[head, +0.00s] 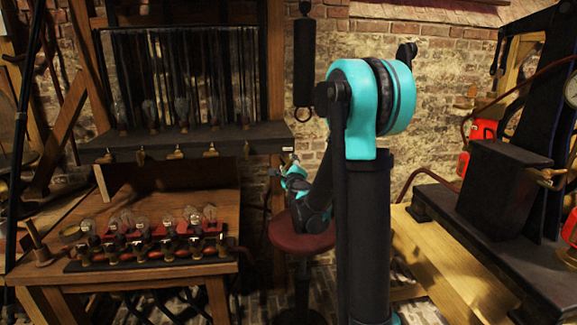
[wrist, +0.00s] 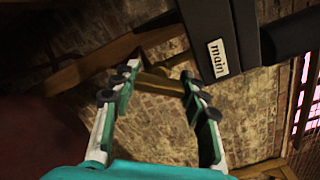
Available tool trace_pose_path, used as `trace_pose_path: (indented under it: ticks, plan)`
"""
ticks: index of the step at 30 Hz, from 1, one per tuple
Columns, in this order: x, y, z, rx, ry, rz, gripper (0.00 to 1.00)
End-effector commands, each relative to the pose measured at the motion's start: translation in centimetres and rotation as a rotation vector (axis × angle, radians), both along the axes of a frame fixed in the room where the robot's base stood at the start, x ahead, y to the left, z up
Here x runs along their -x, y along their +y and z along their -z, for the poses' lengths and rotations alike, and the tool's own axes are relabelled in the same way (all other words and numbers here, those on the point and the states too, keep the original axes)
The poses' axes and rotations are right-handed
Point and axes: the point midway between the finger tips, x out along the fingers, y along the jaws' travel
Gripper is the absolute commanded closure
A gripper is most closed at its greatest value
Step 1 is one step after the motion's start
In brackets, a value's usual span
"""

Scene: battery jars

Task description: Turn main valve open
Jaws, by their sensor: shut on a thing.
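The main valve (wrist: 162,82) is a small brass-coloured handle beneath a dark shelf, beside a white label reading "main" (wrist: 218,58). In the wrist view my gripper (wrist: 160,84) has its teal and black fingers on either side of the handle, shut on it across its length. In the head view my gripper (head: 293,173) is small, below the right end of the dark shelf (head: 190,143), by the white label (head: 287,149). The valve itself is too small and covered to make out there. The handle's exact turn angle is hard to tell.
Other brass valves (head: 210,151) hang along the shelf's front edge. Below, a wooden table (head: 60,270) carries a row of bulbs (head: 150,225). A round dark-red stool (head: 300,237) stands under my gripper. A bench with a black box (head: 500,190) is at right.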

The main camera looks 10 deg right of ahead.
Motion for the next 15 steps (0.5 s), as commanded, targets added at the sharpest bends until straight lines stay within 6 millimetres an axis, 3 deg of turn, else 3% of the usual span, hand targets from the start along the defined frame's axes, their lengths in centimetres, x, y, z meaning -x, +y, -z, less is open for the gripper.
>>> trace_pose_path:
  ticks: [8, 9, 13, 15]
  plan:
    - [0.04, 0.04, 0.02, -0.001, 0.0, -0.001, 0.85]
    - [0.04, 0.04, 0.02, -0.001, 0.0, -0.001, 0.51]
    - [0.03, 0.03, 0.01, -0.001, 0.0, -0.001, 0.35]
    - [0.03, 0.03, 0.0, -0.001, -0.001, -0.001, 0.34]
